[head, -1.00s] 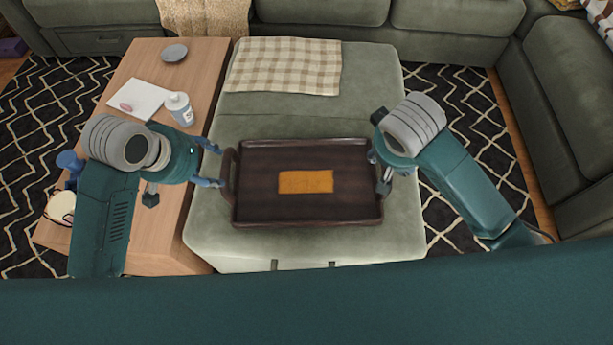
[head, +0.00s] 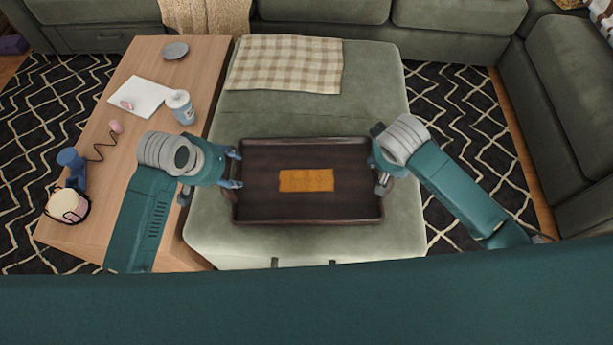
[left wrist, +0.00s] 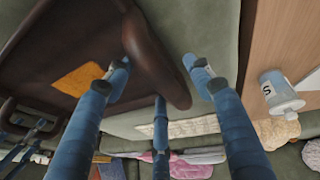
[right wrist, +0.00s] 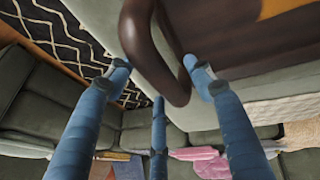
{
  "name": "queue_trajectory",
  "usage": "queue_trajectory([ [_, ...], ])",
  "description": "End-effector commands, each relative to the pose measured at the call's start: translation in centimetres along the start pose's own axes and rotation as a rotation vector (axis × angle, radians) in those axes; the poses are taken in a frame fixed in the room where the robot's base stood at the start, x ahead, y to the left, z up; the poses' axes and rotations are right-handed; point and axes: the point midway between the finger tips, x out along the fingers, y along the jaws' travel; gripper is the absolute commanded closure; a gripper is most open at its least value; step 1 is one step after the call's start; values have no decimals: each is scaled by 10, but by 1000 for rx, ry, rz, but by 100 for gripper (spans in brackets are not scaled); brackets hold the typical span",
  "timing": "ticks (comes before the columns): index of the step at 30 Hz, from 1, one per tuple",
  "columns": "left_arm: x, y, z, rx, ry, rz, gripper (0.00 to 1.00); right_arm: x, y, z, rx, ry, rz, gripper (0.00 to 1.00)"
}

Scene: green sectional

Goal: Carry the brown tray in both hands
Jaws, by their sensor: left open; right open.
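The brown tray (head: 340,207) lies flat on the green ottoman, with an orange cloth-like piece (head: 306,180) on it. My left gripper (head: 238,168) is at the tray's left end. In the left wrist view its open fingers (left wrist: 157,66) straddle the tray's curved handle (left wrist: 155,50). My right gripper (head: 382,178) is at the right end, partly hiding the handle there. In the right wrist view its open fingers (right wrist: 157,66) stand on either side of the other handle (right wrist: 148,45). Neither gripper is closed on its handle.
The ottoman (head: 300,250) has a checked cloth (head: 285,65) at its back. A wooden table (head: 150,70) on the left bears a white bottle (head: 181,107), paper, a grey dish (head: 175,50) and a blue object (head: 72,165). The sofa (head: 455,20) stands behind; patterned rug shows at both sides.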

Motion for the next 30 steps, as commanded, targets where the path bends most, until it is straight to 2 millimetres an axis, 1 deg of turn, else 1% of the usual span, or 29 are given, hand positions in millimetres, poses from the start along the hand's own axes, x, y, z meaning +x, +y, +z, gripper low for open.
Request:
queue_trajectory([
  [3, 0, 0, 0, 0, 0, 0, 47, 0, 0, 0, 0, 0, 0, 47],
  [4, 0, 0, 0, 0, 0, 0, 51, 0, 0, 0, 0, 1, -1, 51],
  [8, 0, 0, 0, 0, 0, 1, 77, 0, 0, 0, 0, 1, -1, 77],
  [9, 0, 0, 0, 0, 0, 1, 85, 0, 0, 0, 0, 1, -1, 85],
  [11, 0, 0, 0, 0, 0, 0, 97, 0, 0, 0, 0, 0, -1, 97],
  [12, 0, 0, 0, 0, 0, 0, 100, 0, 0, 0, 0, 0, -1, 100],
  [23, -2, 0, -1, -1, 2, 1, 100, -2, 0, -2, 0, 3, -1, 100],
  [26, -5, 1, -2, -1, 2, 0, 100, -5, 0, -3, -1, 3, -1, 100],
  [30, -14, 3, -6, -1, 2, 0, 100, -14, 2, -6, -1, 3, -1, 100],
])
